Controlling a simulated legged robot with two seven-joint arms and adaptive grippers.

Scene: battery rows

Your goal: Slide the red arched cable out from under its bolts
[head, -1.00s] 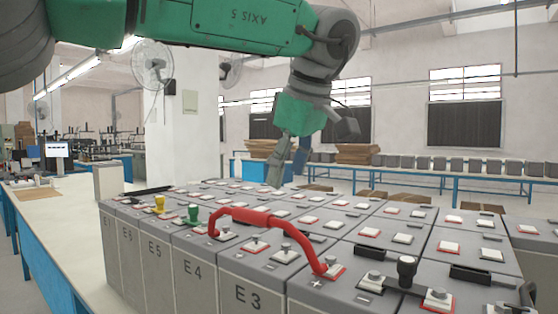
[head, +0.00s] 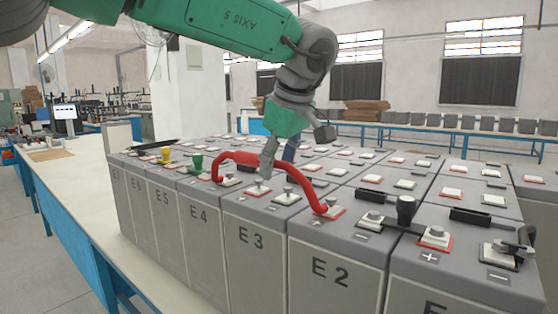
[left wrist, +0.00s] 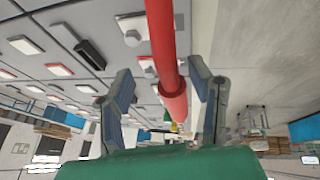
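The red arched cable (head: 290,169) rises over the front battery row in the head view. Its right end lies at a bolt (head: 331,202) on the battery marked E2 (head: 335,262). Its left end comes down near a bolt (head: 228,177) around the battery marked E4. My left gripper (head: 277,158) points down at the arch in the head view, its fingers apart. In the left wrist view my left gripper (left wrist: 160,70) is open, and the red cable (left wrist: 163,40) runs between its fingers. Whether a finger touches it I cannot tell. My right gripper is not in view.
A black-knobbed link (head: 406,209) stands right of the cable's right end. Yellow (head: 165,155) and green (head: 197,162) caps stand left of it. Further battery rows lie behind. A white bench (head: 75,210) is at the left.

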